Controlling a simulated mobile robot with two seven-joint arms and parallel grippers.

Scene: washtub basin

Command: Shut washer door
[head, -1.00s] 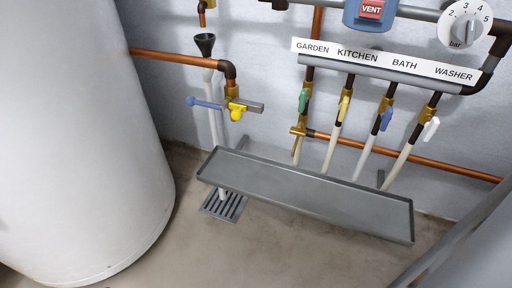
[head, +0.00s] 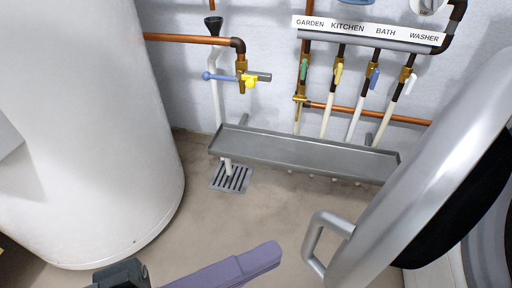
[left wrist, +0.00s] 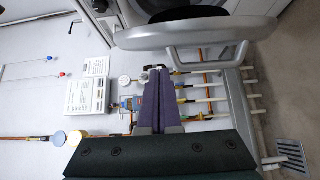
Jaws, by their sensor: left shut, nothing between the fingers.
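The washer door (head: 440,175) is a round silver-grey ring standing open at the right of the head view. Its bar handle (head: 318,246) sticks out on the left. Part of the washer (head: 490,250) shows behind it at the right edge. My left gripper (head: 272,255) has purple fingers, shut and empty, just left of the handle with a small gap in the picture. In the left wrist view, the door (left wrist: 185,36) and handle (left wrist: 210,68) are at the top, and my closed fingers (left wrist: 158,75) point up beside the handle's left end. My right gripper is not in view.
A large white tank (head: 90,130) stands at the left. A grey tray (head: 300,152) lies below labelled valves and pipes along the wall. A floor drain (head: 230,178) is near its left end. The floor between tank and door is clear.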

